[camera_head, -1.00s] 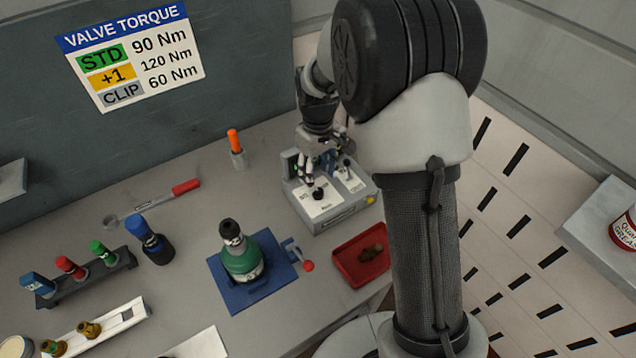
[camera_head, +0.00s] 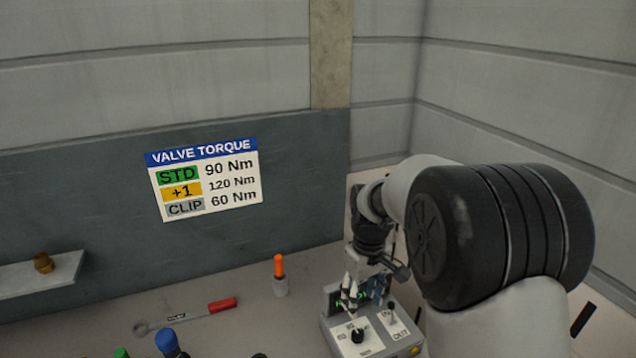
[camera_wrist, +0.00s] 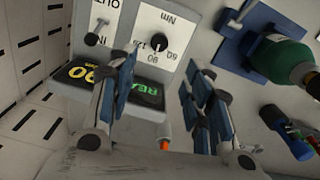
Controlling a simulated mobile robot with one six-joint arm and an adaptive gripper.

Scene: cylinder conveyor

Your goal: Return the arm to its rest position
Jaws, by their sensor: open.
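My gripper (camera_head: 366,287) hangs over the grey control box (camera_head: 372,346) at the lower right of the head view. In the wrist view my gripper (camera_wrist: 163,95) has its two blue-padded fingers apart, with nothing held between them. Beyond the fingers the control box (camera_wrist: 128,52) shows a black dial knob (camera_wrist: 158,42), a small toggle switch (camera_wrist: 97,36) and a dark display (camera_wrist: 98,84) with yellow and green lettering. My arm reaches in from the right and is bent. I cannot tell the exact gap between fingertips and box.
A green-bodied cylinder (camera_wrist: 277,60) lies beside the box in the wrist view. An orange-topped marker in a holder (camera_head: 279,276) and a red-handled wrench (camera_head: 185,315) are left of the box. A wall panel (camera_head: 100,215) stands behind the bench.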

